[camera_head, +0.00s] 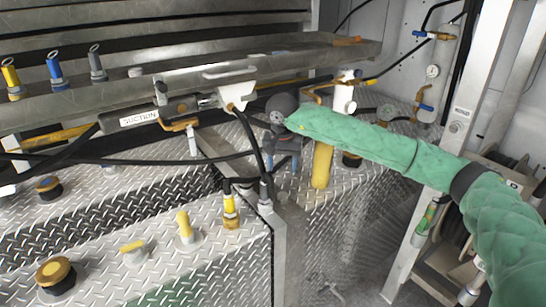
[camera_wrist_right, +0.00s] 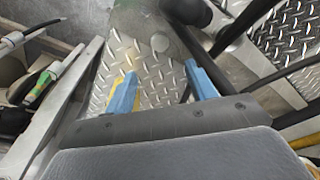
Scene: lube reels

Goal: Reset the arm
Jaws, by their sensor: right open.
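My right arm (camera_head: 415,155), in a green quilted sleeve, reaches in from the right to the middle of the head view. Its right gripper (camera_head: 281,163) points down in front of the metal cabinets, with blue fingers. In the right wrist view the gripper (camera_wrist_right: 161,84) is open, its two blue fingers well apart, with diamond plate between and beyond them. I see nothing held between the fingers. My left arm and gripper are not in view.
A yellow cylinder (camera_head: 322,165) stands just right of the gripper. A handle marked SUCTION (camera_head: 138,119) and black hoses are to the left. A metal shelf (camera_head: 180,82) runs behind. Yellow valve handles (camera_head: 184,224) rise from the diamond-plate top. A hose reel (camera_head: 455,240) is at right.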

